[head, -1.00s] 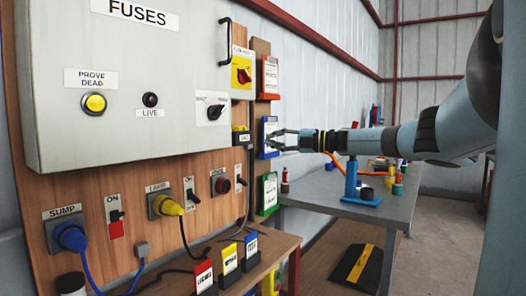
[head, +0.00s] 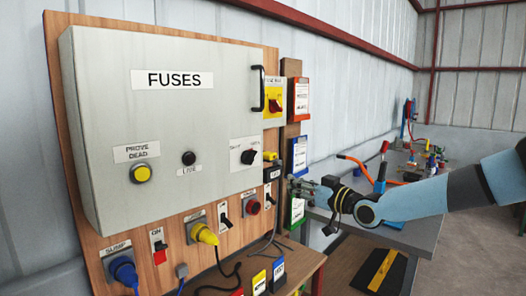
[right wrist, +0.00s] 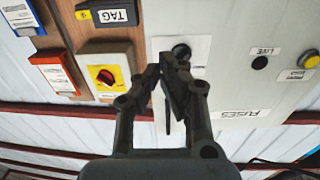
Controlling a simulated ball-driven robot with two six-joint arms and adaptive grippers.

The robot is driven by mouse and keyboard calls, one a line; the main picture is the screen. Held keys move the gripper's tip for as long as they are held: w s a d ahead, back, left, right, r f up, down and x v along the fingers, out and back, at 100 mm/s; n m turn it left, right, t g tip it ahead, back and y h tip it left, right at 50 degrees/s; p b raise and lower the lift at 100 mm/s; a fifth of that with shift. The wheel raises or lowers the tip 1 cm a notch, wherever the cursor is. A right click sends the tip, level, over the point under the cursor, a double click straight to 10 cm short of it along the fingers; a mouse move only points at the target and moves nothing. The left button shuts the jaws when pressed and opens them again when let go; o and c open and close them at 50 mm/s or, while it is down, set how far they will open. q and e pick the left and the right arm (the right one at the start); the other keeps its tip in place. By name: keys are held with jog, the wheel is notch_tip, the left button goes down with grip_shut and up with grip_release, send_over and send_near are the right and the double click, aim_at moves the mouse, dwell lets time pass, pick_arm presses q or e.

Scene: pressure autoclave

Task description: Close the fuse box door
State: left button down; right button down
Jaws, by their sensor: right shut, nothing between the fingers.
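The grey fuse box door (head: 200,120) carries a FUSES label (head: 180,79) and a black bar handle (head: 258,88) at its upper right edge. It looks flush with the box, with no gap visible from here. My right gripper (head: 296,186) is shut and empty, to the right of the door's lower right corner and below the handle. In the right wrist view the picture is upside down, and the shut fingertips (right wrist: 164,68) appear over the door (right wrist: 235,65). A dark bar, likely the handle (right wrist: 168,115), shows between the fingers. My left gripper is out of view.
A yellow and red rotary switch (head: 274,103) and several tag holders are right of the door. Plugs, such as the blue one (head: 123,273), and cables are below it. A grey bench (head: 420,235) stands behind my right arm, with tools on it.

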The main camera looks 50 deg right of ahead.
jog(key=b, duration=0.2)
send_near(257, 172)
jog(key=w+b, duration=0.2)
jog(key=b, duration=0.2)
jog(key=w+b, duration=0.2)
jog(key=b, duration=0.2)
jog(key=w+d+b, duration=0.1)
jog(key=w+b, duration=0.2)
jog(key=b, duration=0.1)
jog(key=shift+w+r+b, duration=0.15)
jog(key=shift+b, duration=0.65)
